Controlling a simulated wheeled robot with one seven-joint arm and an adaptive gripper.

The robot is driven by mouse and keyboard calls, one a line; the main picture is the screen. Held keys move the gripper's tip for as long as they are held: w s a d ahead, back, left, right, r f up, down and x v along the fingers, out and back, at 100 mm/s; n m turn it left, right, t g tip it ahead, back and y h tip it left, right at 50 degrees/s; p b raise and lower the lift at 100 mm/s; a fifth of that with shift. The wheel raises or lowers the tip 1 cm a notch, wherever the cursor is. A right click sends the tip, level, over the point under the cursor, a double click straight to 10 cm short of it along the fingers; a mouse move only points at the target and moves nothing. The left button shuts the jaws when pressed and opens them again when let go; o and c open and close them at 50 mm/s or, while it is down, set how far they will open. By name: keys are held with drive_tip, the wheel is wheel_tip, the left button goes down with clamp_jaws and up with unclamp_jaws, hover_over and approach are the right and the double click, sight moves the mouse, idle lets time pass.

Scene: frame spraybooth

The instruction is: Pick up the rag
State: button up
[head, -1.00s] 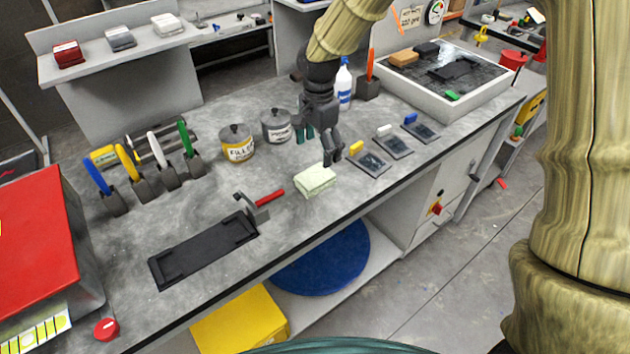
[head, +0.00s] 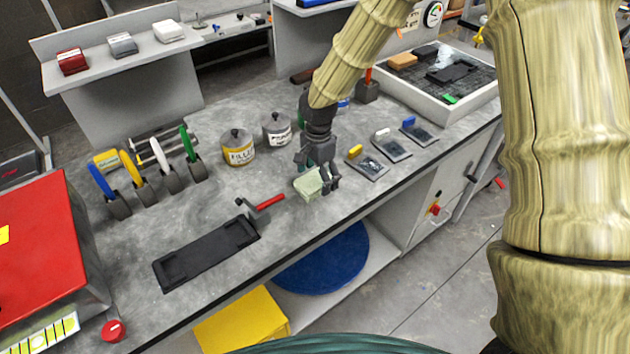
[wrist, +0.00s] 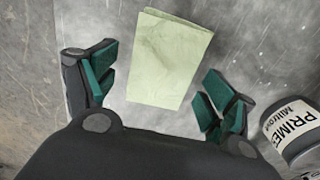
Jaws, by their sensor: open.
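The rag (head: 306,184) is a folded pale green cloth lying on the grey workbench. In the head view my gripper (head: 318,178) is just above it and hides its right side. In the wrist view the rag (wrist: 167,58) lies ahead, between the lines of my two fingers. I cannot tell the exact height of the fingertips over the rag.
A primer tin (wrist: 292,128) stands close to the right finger in the wrist view. A filler tin (head: 238,148) stands behind left. A red-handled tool (head: 262,204) and black tray (head: 205,252) lie left. Several sanding pads (head: 368,165) lie right.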

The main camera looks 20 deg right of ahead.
drive_tip(key=shift+f, duration=0.6)
drive_tip(key=c, duration=1)
drive_tip(key=shift+r, duration=0.1)
drive_tip(key=shift+r+b, duration=0.4)
drive_tip(key=shift+r, duration=0.4)
drive_tip(key=shift+r+b, duration=0.4)
drive_tip(key=shift+r, duration=0.5)
drive_tip(key=s+b, duration=0.1)
drive_tip(key=s, duration=0.4)
drive_tip(key=s+a+r+b, duration=0.1)
drive_tip(key=s, duration=0.4)
drive_tip(key=s+b, duration=0.1)
drive_tip(key=s, duration=0.5)
drive_tip(key=shift+a+r+b, duration=0.25)
drive_tip(key=shift+a+b, duration=0.1)
drive_tip(key=shift+b, duration=0.05)
